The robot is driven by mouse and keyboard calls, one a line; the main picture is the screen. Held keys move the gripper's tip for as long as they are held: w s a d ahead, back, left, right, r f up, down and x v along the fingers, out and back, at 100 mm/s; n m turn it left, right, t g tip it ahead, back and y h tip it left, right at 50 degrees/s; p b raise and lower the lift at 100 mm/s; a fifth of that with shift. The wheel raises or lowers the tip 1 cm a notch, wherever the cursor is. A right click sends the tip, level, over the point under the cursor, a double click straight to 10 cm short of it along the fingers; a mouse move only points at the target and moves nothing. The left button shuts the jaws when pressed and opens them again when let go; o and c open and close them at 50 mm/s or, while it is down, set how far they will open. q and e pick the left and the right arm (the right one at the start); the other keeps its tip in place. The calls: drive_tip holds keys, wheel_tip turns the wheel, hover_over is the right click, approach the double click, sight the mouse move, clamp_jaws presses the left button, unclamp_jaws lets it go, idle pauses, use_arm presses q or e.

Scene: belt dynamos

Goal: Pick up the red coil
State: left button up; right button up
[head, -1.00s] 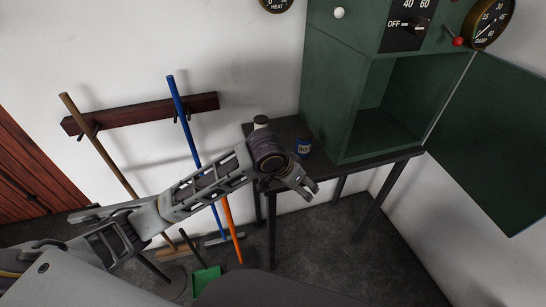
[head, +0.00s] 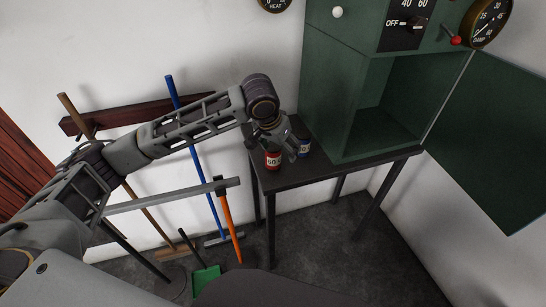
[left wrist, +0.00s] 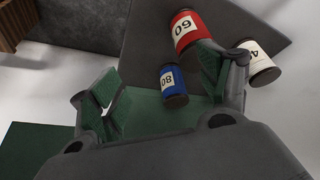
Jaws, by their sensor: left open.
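The red coil (head: 272,160) stands on the dark table near its left edge, with a white label that seems to read 60. It also shows in the left wrist view (left wrist: 190,29), partly behind one finger. My left gripper (head: 280,146) is open and empty, pointing down just above the coils. In the left wrist view, its fingers (left wrist: 158,70) are spread. The red coil lies beyond the right-hand finger, and the blue coil (left wrist: 173,82) shows between the fingers. My right gripper is not in view.
A white coil (left wrist: 262,62) shows by the right finger in the left wrist view. The dark table (head: 300,176) is clear toward its front. The green cabinet (head: 335,100) stands on the right with its door open. Brooms lean on the wall at left.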

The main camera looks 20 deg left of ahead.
use_arm(q)
drive_tip(key=shift+n+y, duration=0.3)
drive_tip(key=shift+n, duration=0.4)
drive_tip(key=a+r, duration=0.1)
drive_tip(key=w+a+r, duration=0.2)
drive_tip(key=a, duration=0.1)
drive_tip(key=shift+r, duration=0.3)
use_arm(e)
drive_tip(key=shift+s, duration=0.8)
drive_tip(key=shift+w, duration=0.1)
